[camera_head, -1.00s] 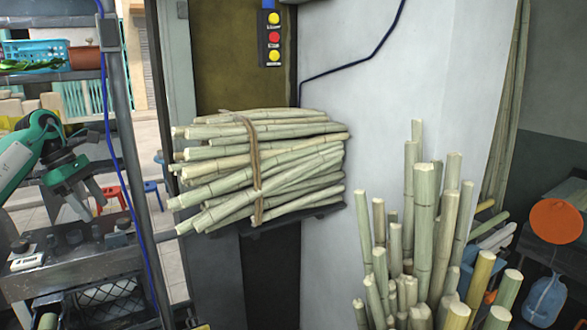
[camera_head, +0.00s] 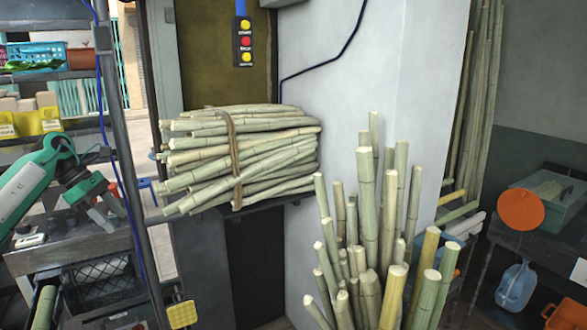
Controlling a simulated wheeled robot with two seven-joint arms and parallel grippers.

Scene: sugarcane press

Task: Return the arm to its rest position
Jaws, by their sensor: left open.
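My left arm (camera_head: 30,190), teal and white, comes in from the left edge. Its dark grey left gripper (camera_head: 113,215) is open and empty, fingers pointing down and to the right. It shows in front of the grey metal machine with the dark crate and just left of the upright metal post (camera_head: 128,150). It is left of the tied sugarcane bundle (camera_head: 245,155) and apart from it. My right gripper is not in view.
The bundle lies on a dark shelf against the wall. Loose cane (camera_head: 365,240) stands upright at front centre. A control box (camera_head: 244,42) with yellow and red buttons hangs above. A blue basket (camera_head: 35,55) stands at upper left. An orange disc (camera_head: 520,210) is at right.

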